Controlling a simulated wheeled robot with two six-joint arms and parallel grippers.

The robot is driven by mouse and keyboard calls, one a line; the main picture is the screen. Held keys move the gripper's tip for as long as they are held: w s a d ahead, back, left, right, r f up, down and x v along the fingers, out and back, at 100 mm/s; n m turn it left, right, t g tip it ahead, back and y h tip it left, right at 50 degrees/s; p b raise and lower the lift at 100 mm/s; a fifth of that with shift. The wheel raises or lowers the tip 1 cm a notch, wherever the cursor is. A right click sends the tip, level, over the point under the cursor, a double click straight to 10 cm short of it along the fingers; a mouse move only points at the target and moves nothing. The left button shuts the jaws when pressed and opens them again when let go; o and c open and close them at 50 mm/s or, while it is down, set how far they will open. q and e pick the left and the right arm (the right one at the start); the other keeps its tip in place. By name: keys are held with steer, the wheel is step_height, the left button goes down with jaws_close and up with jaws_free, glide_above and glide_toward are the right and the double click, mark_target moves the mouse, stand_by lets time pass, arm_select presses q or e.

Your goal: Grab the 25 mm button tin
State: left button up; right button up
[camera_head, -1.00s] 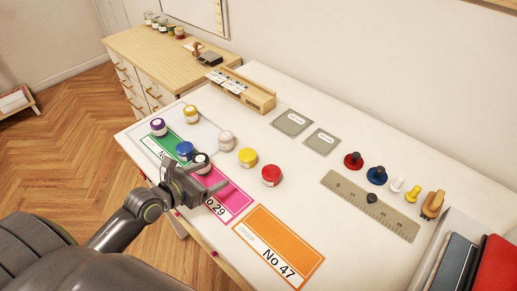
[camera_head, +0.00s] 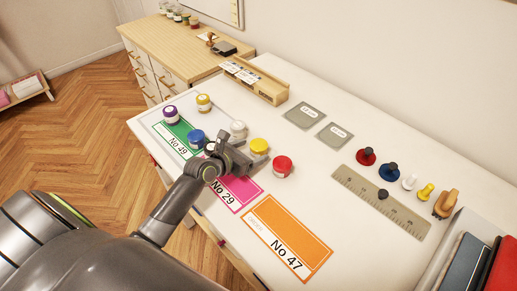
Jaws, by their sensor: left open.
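Several small round tins with coloured sides stand on the white table: a purple one (camera_head: 170,114), a gold one (camera_head: 204,103), a blue one (camera_head: 196,138), a white one (camera_head: 238,129), a yellow one (camera_head: 259,147) and a red one (camera_head: 282,166). The lid labels are too small to read, so I cannot tell which is the 25 mm button tin. My left gripper (camera_head: 236,146) is open above the pink card, close to the white and yellow tins. It hides most of a tin beneath it. My right gripper is not in view.
Green No 49 (camera_head: 178,139), pink No 29 (camera_head: 240,194) and orange No 47 (camera_head: 287,239) cards lie along the front. Two grey squares (camera_head: 305,116) lie behind. A ruler (camera_head: 381,202), pegs and books (camera_head: 462,268) occupy the right.

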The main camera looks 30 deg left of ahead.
mark_target(253, 151)
arm_select(q)
steer(key=x, duration=0.4)
steer(key=shift+w, duration=0.1)
steer(key=shift+c, duration=0.2)
